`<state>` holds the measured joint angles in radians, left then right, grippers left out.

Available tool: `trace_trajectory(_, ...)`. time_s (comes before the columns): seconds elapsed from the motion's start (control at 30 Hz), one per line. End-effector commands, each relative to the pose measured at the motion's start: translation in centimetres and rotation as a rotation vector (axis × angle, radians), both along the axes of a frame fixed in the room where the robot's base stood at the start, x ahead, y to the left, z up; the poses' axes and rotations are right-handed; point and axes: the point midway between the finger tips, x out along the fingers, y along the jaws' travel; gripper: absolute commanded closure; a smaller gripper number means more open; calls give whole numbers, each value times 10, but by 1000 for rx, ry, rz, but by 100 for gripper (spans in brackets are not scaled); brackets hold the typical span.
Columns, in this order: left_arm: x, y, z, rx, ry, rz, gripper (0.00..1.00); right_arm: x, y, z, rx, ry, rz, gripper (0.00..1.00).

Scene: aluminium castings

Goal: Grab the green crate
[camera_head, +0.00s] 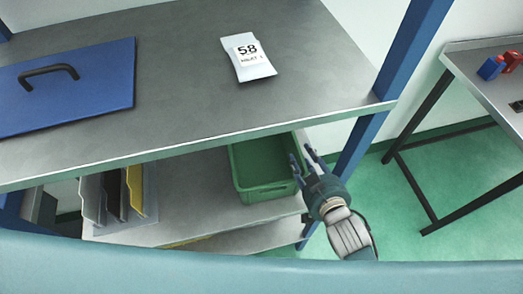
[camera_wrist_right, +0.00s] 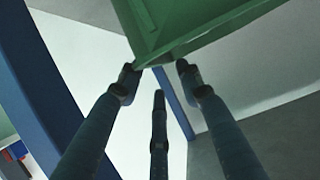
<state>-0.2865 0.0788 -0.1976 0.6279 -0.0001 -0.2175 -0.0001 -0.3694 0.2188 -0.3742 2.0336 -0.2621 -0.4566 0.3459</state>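The green crate (camera_head: 262,192) stands on the lower shelf, at its right end, with its open top facing up. Its far part is hidden under the upper shelf edge. My right gripper (camera_head: 300,158) is at the crate's right side, with its fingers spread. In the right wrist view, the crate (camera_wrist_right: 200,25) fills the top, and the open fingers (camera_wrist_right: 158,82) point at its lower corner. The fingertips look very close to the crate; I cannot tell whether they touch it. Nothing shows between the fingers. My left gripper is not in view.
The upper shelf (camera_head: 190,95) overhangs the crate and carries a blue lid (camera_head: 75,90) and a labelled packet (camera_head: 247,58). A blue post (camera_head: 365,140) stands right behind my gripper. Upright dividers (camera_head: 115,195) stand left of the crate, with bare shelf between. A side table (camera_head: 480,70) is at right.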

Motion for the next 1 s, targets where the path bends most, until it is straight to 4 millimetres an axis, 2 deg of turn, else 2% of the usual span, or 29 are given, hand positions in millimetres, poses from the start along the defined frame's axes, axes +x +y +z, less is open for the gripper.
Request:
trace_trajectory(0.1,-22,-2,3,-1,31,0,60,18,5,-6,0,-1,-1,65)
trace_trajectory(0.23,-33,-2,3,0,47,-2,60,29,8,-11,0,-1,0,65)
trace_trajectory(0.37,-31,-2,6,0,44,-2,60,36,9,-13,-1,0,0,65)
trace_trajectory(0.7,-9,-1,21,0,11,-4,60,73,16,-30,0,0,0,65)
trace_trajectory(1.0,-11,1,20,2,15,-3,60,78,18,-33,0,0,0,65)
